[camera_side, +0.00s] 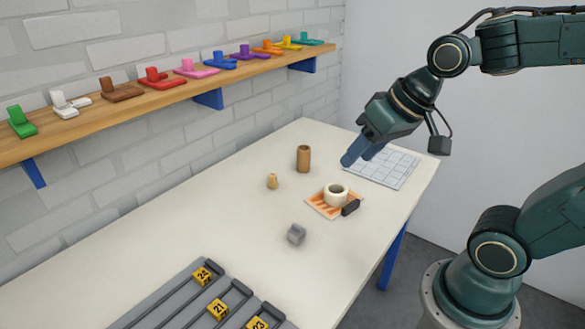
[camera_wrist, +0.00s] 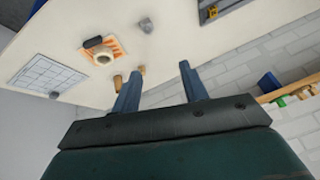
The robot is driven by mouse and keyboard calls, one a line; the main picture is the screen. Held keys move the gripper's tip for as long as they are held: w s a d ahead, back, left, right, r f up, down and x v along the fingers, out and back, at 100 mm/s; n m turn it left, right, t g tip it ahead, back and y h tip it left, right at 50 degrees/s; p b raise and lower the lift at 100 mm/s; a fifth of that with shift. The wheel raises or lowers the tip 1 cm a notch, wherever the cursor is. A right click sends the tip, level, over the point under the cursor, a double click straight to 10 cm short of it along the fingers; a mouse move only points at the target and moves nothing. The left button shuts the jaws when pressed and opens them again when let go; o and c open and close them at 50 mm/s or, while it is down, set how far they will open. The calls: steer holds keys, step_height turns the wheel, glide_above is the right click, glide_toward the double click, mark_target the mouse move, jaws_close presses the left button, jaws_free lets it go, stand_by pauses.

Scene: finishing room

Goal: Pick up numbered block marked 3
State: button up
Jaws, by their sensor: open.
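Yellow blocks with dark numbers sit in a grey slotted rack (camera_side: 172,289) at the near left of the table in the side view. I read 24 on one block (camera_side: 202,276), 21 on another block (camera_side: 218,309) and seemingly 23 on a third block (camera_side: 257,323), cut by the frame edge. No block reading just 3 shows. My gripper (camera_side: 355,158) is open and empty above the far right of the table, well away from the rack. In the wrist view my gripper (camera_wrist: 159,70) has its fingers apart. The rack corner (camera_wrist: 204,14) shows at the top there.
A tan cylinder (camera_side: 304,159), a small wooden piece (camera_side: 272,182), a cream roll (camera_side: 335,194) on an orange-striped mat (camera_side: 317,204), a black object (camera_side: 350,207) and a grey cube (camera_side: 296,234) stand mid-table. A gridded sheet (camera_side: 397,171) lies far right. A shelf (camera_side: 135,104) runs along the wall.

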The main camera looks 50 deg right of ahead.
steer(key=w+f+m+y, duration=0.2)
steer(key=w+f+m, duration=0.4)
steer(key=w, duration=0.5)
steer(key=m+t+h, duration=0.1)
steer(key=m+t, duration=0.6)
steer(key=m, duration=1.9)
glide_toward(276, 177)
steer(key=shift+x, duration=3.05)
steer(key=shift+a, duration=0.1)
steer(key=shift+x, duration=2.55)
jaws_close()
